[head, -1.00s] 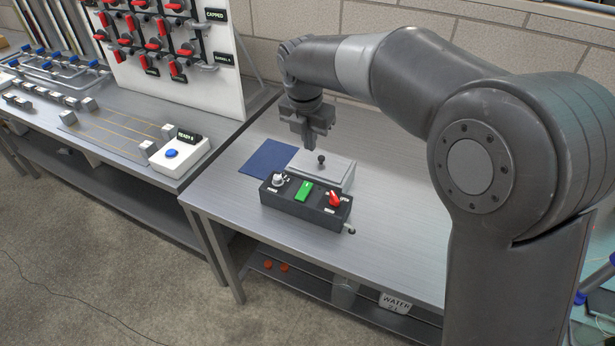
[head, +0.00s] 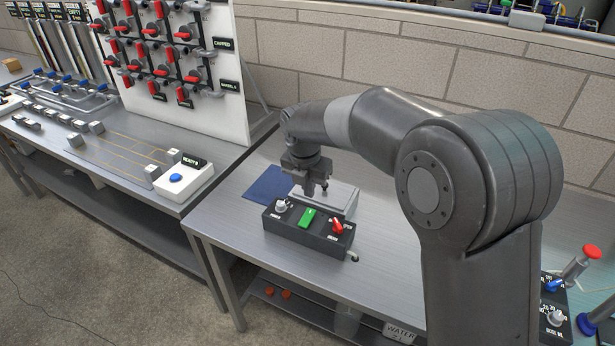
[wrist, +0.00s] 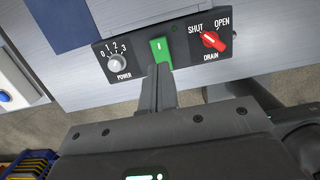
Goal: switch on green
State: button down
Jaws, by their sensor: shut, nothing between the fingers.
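The green rocker switch (head: 307,217) sits mid-way along the top of a black control box (head: 285,228) on the steel bench. In the wrist view the green switch (wrist: 164,48) bears a small white mark; I cannot tell which way it is tipped. My gripper (head: 309,194) is shut and empty, pointing down just behind the switch in the head view. In the wrist view my gripper's fingertips (wrist: 161,70) overlap the switch's near edge. I cannot tell whether they touch it.
On the box, a white POWER knob (wrist: 118,63) and a red DRAIN knob (wrist: 212,40) flank the switch. A grey block (head: 345,196) stands behind the box, beside a blue mat (head: 268,184). Another bench (head: 110,165) with a valve board stands left.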

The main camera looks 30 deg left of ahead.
aim_at(310, 212)
jog(key=f, duration=0.4)
jog(key=w+f, duration=0.1)
jog(key=f, duration=0.2)
jog(key=shift+w+f+g, duration=0.2)
jog(key=shift+f+g, duration=0.05)
jog(key=shift+g, duration=0.05)
jog(key=shift+s, duration=0.2)
jog(key=shift+s+r, duration=0.35)
jog(key=shift+s, duration=0.3)
notch_tip(310, 212, up, 14)
jog(key=w, duration=0.2)
dwell(0.5)
jog(key=shift+w+f, duration=0.1)
